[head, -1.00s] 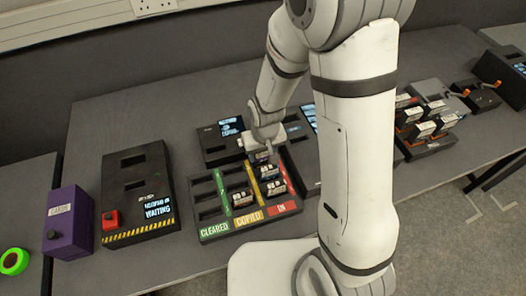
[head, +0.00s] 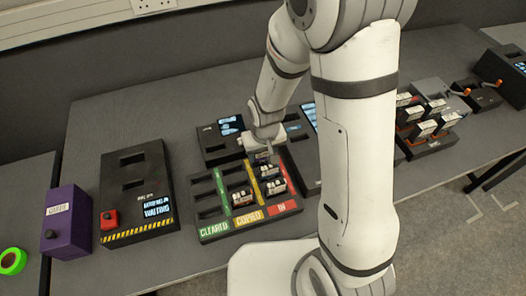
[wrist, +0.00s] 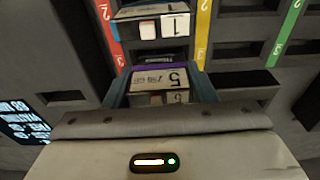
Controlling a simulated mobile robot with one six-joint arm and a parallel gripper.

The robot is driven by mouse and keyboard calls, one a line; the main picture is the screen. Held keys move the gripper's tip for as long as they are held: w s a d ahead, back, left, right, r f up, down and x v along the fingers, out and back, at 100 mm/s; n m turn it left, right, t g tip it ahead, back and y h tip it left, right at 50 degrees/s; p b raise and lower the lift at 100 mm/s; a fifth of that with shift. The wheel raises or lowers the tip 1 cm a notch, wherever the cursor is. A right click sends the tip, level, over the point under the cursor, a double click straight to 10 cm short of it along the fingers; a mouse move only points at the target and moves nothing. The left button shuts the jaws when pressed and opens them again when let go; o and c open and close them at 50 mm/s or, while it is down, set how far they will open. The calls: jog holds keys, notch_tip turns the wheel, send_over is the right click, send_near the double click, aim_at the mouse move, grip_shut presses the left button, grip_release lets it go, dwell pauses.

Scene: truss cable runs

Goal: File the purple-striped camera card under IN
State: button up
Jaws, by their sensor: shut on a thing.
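The purple-striped camera card (wrist: 158,82), with a white label reading 5, is between the fingers of my gripper (wrist: 160,92). In the head view my gripper (head: 263,152) is at the back of the filing tray (head: 208,234), in the IN column between the yellow and red strips. The red IN label (head: 282,208) is at the tray's front right. Two other cards stand in that column: one in the middle (head: 267,171) and one nearer the front (head: 276,187). I cannot tell whether the held card is seated in its slot or just above it.
Another card (head: 242,197) stands in the COPIED column. A black device with a screen (head: 220,140) is close behind the tray. A black box with a red button (head: 138,195) and a purple box (head: 67,224) are to the left. A card rack (head: 428,146) is at right.

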jog(key=shift+f+b, duration=0.55)
jog(key=shift+f, duration=0.15)
jog(key=o, duration=1.1)
jog(key=shift+o, duration=1.5)
jog(key=shift+r+p, duration=2.9)
jog(key=shift+r, duration=1.15)
